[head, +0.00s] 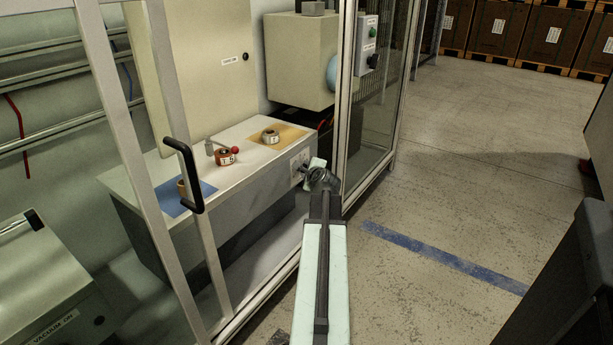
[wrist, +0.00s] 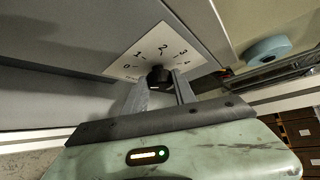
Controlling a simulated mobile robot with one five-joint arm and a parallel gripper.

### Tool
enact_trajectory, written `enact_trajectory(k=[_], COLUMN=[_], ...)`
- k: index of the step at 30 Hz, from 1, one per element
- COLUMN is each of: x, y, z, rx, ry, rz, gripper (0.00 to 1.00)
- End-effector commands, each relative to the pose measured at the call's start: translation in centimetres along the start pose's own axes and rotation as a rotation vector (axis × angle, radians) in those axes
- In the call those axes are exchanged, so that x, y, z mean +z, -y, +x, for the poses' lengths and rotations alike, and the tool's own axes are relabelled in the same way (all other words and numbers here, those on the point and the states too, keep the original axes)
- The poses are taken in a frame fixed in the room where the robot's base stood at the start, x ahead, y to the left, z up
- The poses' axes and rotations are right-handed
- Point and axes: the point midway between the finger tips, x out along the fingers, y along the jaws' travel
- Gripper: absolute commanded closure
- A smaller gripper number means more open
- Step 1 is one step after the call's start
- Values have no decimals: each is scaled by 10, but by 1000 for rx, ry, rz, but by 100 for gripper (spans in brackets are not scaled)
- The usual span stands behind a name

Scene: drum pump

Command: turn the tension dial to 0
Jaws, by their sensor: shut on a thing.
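The tension dial is a black knob (wrist: 158,75) on a white scale plate (wrist: 146,45) marked 0 to 4, on the grey front of the bench. The 0 is at the plate's left and the 4 at its right in the wrist view. My gripper (wrist: 161,86) is shut on the knob, one finger on each side. I cannot tell which number the knob points to. In the head view the plate (head: 298,158) shows on the bench's front right end, with my gripper (head: 312,172) against it; the knob is hidden there.
A framed door with a black handle (head: 187,175) stands left. A glazed frame (head: 376,110) stands right. Floor to the right is open.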

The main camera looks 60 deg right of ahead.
Motion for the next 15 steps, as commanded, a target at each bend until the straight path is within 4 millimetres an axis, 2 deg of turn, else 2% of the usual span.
enact_trajectory(k=[1,15], x=[-1,0], y=[-5,-2], z=[0,-1], rx=[-9,-62], ry=[1,1], rz=[-14,-69], gripper=[100,100])
